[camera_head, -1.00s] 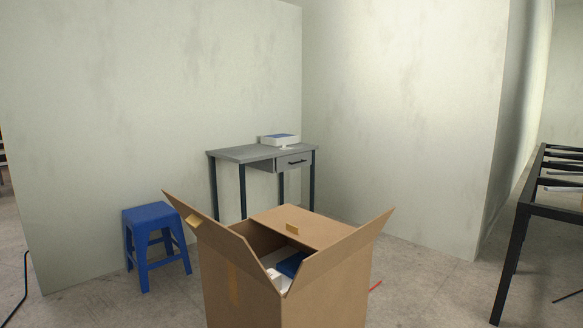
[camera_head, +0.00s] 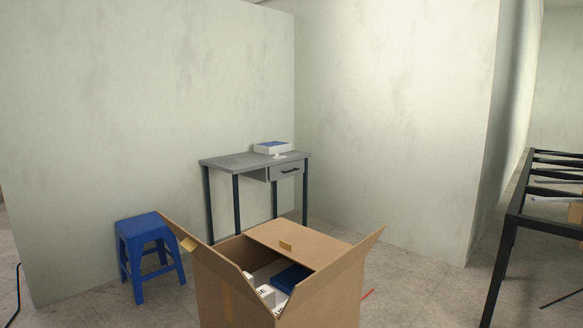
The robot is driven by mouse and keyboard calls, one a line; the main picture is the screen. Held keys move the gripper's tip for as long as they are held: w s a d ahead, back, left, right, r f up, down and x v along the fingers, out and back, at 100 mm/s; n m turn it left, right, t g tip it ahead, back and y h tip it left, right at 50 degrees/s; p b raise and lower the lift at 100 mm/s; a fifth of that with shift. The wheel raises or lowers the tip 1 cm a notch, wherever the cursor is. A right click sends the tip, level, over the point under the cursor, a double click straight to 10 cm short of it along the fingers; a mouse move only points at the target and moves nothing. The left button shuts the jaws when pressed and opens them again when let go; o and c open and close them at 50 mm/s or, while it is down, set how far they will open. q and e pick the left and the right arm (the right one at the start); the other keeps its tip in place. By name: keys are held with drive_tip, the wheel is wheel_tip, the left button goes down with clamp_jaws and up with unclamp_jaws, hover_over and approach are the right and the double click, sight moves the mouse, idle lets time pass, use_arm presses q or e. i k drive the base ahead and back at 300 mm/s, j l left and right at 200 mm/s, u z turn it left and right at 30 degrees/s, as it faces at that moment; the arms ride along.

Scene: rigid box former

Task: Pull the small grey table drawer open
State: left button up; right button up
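The small grey table (camera_head: 232,161) stands in the wall corner, beyond the cardboard box, on dark legs. Its drawer (camera_head: 287,171) hangs under the right part of the top and looks shut. A dark bar handle (camera_head: 290,171) is on the drawer front. Neither of my grippers shows in the head view.
An open cardboard box (camera_head: 240,300) with raised flaps, holding white and blue items, stands in front of the table. A blue stool (camera_head: 147,254) is at left. A black metal frame (camera_head: 511,225) is at right. Floor between box and frame is mostly clear.

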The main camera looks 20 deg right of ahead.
sight(282, 170)
drive_tip(key=i+l+z, duration=0.15)
drive_tip(key=l, duration=0.2)
drive_tip(key=i+l+z, duration=0.15)
drive_tip(key=l, duration=0.25)
drive_tip(key=i+l+z, duration=0.25)
drive_tip(key=l+z, duration=0.15)
drive_tip(key=i+l+z, duration=0.65)
drive_tip(key=l+z, duration=0.15)
drive_tip(key=i+l, duration=0.1)
drive_tip(key=i, duration=0.35)
drive_tip(key=i+l, duration=0.15)
drive_tip(key=i, duration=0.3)
drive_tip(key=i+j+u, duration=0.15)
drive_tip(key=i+u, duration=0.75)
drive_tip(key=i+l+u, duration=0.25)
drive_tip(key=i+u, duration=0.2)
drive_tip(key=i, duration=0.15)
drive_tip(key=i+j+u, duration=0.1)
drive_tip(key=i+u, duration=0.2)
drive_tip(key=i, duration=0.95)
drive_tip(key=i+j+z, duration=0.15)
drive_tip(key=i, duration=0.2)
drive_tip(key=i+j+z, duration=0.15)
drive_tip(key=i, duration=0.15)
